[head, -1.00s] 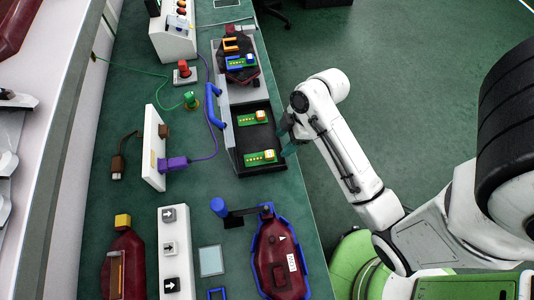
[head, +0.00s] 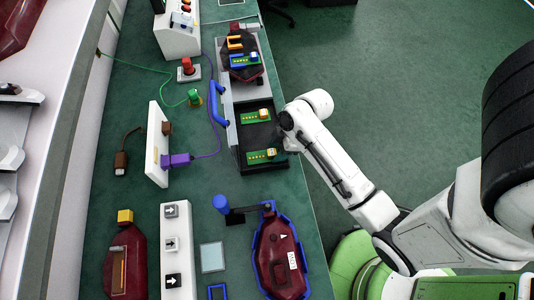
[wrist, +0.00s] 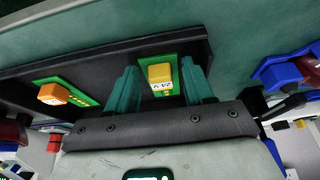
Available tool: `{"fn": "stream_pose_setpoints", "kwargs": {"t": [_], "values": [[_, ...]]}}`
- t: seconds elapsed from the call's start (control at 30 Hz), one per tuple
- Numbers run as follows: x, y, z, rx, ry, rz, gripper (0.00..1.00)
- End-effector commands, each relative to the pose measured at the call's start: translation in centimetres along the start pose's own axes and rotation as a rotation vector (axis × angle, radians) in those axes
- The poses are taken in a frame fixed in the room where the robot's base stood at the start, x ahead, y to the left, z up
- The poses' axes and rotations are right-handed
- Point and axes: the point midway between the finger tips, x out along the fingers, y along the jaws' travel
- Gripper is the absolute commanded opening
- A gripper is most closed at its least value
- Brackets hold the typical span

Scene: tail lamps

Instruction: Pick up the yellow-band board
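The yellow-band board (head: 255,157) is a green strip with a yellow block, lying in the black tray at its lower end in the head view. In the wrist view its yellow block (wrist: 160,74), marked 24V, sits between my gripper's (wrist: 161,84) two teal fingers. The fingers are spread with a visible gap on each side of the block. A second green board (head: 252,118) lies higher in the tray; in the wrist view it carries an orange block (wrist: 52,93). In the head view my wrist hides the fingertips.
The black tray (head: 250,137) has raised walls close to the fingers. A dark red lamp with a blue board (head: 243,61) stands above the tray, another red lamp (head: 281,258) below it. A blue handle (head: 218,104) and purple plug (head: 176,160) lie left.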

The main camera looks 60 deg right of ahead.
Motion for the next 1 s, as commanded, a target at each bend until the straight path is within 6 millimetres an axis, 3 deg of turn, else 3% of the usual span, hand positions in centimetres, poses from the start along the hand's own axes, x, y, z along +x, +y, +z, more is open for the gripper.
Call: {"fn": "stream_pose_setpoints", "kwargs": {"t": [0.07, 0.4, 0.77, 1.0], "values": [[0.0, 0.0, 0.0, 0.000, 0.000, 0.000, 0.44], [0.0, 0.0, 0.0, 0.000, 0.000, 0.000, 0.12], [-0.7, 0.1, -0.3, 0.000, 0.001, 0.001, 0.12], [-4.0, -0.6, -1.0, 0.000, 0.000, 0.002, 0.12]]}}
